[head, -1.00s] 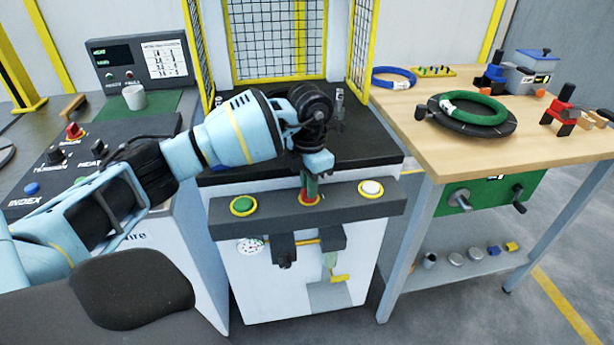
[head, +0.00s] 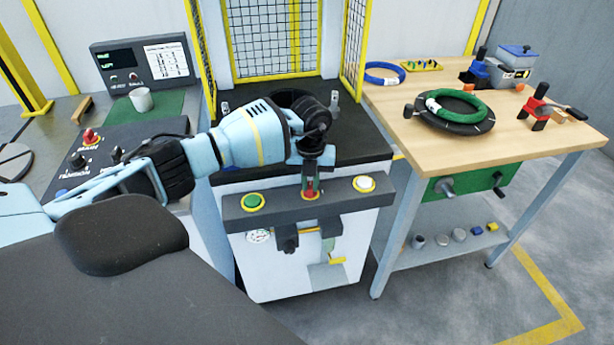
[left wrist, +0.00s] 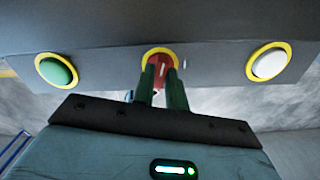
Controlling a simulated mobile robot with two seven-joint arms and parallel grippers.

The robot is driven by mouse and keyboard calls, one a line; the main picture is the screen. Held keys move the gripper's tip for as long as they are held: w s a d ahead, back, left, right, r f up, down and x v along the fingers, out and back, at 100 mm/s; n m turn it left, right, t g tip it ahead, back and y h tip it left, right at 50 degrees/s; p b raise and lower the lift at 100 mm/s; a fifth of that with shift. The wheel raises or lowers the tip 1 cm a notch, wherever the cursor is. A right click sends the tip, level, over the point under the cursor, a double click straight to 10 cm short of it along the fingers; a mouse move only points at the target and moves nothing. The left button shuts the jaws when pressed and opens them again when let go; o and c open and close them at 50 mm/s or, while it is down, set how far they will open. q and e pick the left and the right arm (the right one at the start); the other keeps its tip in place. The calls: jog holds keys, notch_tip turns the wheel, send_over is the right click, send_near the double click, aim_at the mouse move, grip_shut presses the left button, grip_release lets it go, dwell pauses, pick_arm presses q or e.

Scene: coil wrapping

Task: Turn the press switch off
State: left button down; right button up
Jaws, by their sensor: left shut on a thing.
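The press switch is a red knob (left wrist: 159,66) with a yellow ring, in the middle of the dark bar on the press front. It also shows in the head view (head: 310,189). My left gripper (left wrist: 162,82) has its two green fingers on either side of the red knob and is shut on it. In the head view the left gripper (head: 310,182) reaches down to the bar from above. The fingers hide part of the knob, and I cannot read its exact setting. My right gripper is not in view.
A green button (head: 253,202) is left of the knob and a white button (head: 364,184) is right of it, both on the same bar (head: 283,203). A wire-mesh guard (head: 275,45) stands behind the press. A wooden workbench (head: 520,135) with coils stands on the right.

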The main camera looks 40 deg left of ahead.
aim_at(310, 185)
pick_arm(q)
jog(key=shift+r+n+p, duration=0.3)
jog(key=shift+n+p, duration=0.05)
jog(key=shift+n, duration=0.35)
jog(key=shift+f+n+p, duration=0.1)
jog(key=shift+n+p, duration=0.35)
jog(key=shift+n, duration=0.35)
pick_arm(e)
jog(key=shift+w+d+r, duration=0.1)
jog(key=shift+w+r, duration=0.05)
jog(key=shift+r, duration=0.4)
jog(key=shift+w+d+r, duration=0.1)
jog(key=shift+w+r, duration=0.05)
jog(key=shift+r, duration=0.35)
pick_arm(q)
jog(key=shift+f, duration=0.1)
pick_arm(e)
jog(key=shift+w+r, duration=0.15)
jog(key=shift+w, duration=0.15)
pick_arm(q)
jog(key=c, duration=1.4)
grip_release()
jog(key=shift+c, duration=0.2)
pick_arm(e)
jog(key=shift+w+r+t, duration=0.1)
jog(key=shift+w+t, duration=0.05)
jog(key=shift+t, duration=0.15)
